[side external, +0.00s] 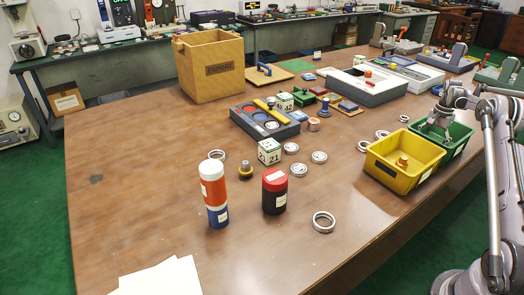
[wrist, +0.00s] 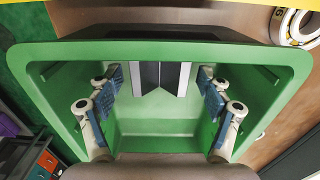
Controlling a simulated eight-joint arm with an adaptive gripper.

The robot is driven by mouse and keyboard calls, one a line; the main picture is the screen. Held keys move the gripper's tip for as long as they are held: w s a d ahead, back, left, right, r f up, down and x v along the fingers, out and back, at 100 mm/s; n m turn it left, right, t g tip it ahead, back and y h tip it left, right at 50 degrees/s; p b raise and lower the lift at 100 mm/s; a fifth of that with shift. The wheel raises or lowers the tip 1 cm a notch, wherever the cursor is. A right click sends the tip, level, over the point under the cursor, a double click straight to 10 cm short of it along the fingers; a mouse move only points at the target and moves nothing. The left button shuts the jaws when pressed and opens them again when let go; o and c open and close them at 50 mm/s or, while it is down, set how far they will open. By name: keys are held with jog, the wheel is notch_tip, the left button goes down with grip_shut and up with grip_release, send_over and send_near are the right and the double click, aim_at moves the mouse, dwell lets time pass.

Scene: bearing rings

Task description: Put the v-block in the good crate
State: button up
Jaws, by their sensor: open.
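The green crate (side external: 459,150) stands at the right of the table; its label is too small to read. The wrist view looks down into this green crate (wrist: 160,142). A grey v-block (wrist: 148,76) with a dark V notch is inside, by the crate's far wall in that view. My gripper (wrist: 159,92) is open inside the crate, with its blue-padded fingers apart to the left and right of the v-block, and neither visibly touches it. In the side view my gripper (side external: 436,128) is over and partly in the green crate, and the v-block is hidden.
A yellow crate (side external: 393,180) with a small orange-brown part (side external: 402,162) stands beside the green crate. Several bearing rings (side external: 323,222) lie on the table. A red-capped black bottle (side external: 274,191) and an orange, white and blue can (side external: 214,194) stand near the front.

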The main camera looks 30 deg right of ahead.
notch_tip(320, 180, up, 11)
jog(key=w+a+r+n+t+h, duration=0.1)
jog(key=w+a+r+n, duration=0.1)
jog(key=w+a+r, duration=0.3)
jog(key=w+a+r+n, duration=0.2)
jog(key=a+r, duration=0.1)
jog(key=a, duration=0.4)
jog(key=a+r+n+t, duration=0.1)
jog(key=a+r+n, duration=0.1)
jog(key=a, duration=0.7)
jog(key=a+r+n+t, duration=0.1)
jog(key=a+r+n, duration=0.2)
jog(key=a, duration=0.6)
jog(key=s+a+f+n+t, duration=0.1)
jog(key=s+a+f+n, duration=0.1)
jog(key=s+a, duration=0.3)
jog(key=s+a+f+n+t, duration=0.1)
jog(key=s+a+f+n, duration=0.2)
jog(key=a, duration=0.8)
jog(key=s+a+f+n+t+y, duration=0.1)
jog(key=s+a+f+n+t, duration=0.1)
jog(key=s+a, duration=0.4)
jog(key=shift+s+a+f+n, duration=0.4)
jog(key=shift+a+f+n, duration=0.1)
jog(key=shift+a+n, duration=0.5)
